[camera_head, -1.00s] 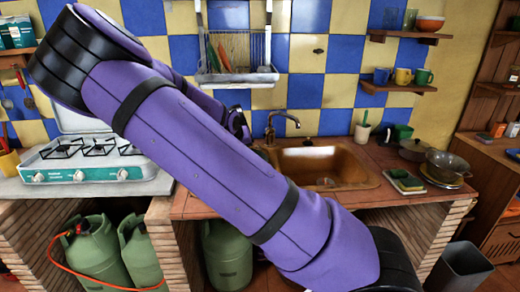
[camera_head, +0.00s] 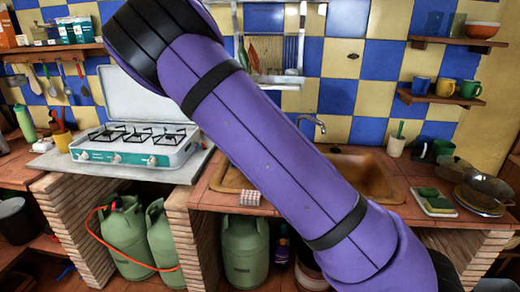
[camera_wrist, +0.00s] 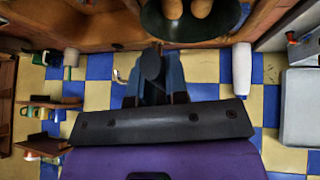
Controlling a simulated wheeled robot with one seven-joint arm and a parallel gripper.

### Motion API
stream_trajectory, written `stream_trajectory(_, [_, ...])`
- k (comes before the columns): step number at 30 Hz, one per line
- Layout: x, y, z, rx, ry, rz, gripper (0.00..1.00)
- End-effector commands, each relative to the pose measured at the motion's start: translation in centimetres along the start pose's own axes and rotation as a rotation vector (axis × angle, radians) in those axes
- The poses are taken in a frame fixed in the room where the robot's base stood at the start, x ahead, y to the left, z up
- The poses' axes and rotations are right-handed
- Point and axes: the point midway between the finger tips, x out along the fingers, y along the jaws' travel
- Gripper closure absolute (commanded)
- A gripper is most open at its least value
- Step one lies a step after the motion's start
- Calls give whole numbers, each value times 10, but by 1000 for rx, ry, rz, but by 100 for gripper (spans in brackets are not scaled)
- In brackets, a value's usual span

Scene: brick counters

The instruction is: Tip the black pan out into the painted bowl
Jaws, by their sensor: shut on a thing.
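In the wrist view a dark pan (camera_wrist: 188,36) shows at the top edge, partly cut off. Two rounded brown things lie in it. My gripper (camera_wrist: 152,85) is shut on the pan's dark handle (camera_wrist: 152,66), which points toward the camera. In the head view my purple arm crosses the middle, and the gripper and pan are out of sight. I cannot make out a painted bowl in either view. A plain orange bowl (camera_head: 482,30) stands on the upper right wall shelf.
A gas stove (camera_head: 135,143) with its lid raised stands on the left counter. A sink (camera_head: 365,175) lies behind my arm. A sponge tray (camera_head: 436,209) and a lidded pan (camera_head: 488,186) are at the right. Green gas cylinders (camera_head: 246,250) stand below.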

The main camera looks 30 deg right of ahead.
Motion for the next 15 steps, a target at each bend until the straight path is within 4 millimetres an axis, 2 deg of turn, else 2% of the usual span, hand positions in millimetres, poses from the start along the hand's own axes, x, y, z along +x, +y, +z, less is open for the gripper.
stream_trajectory(15, [-1, 26, -6, 127, -31, -201, 100])
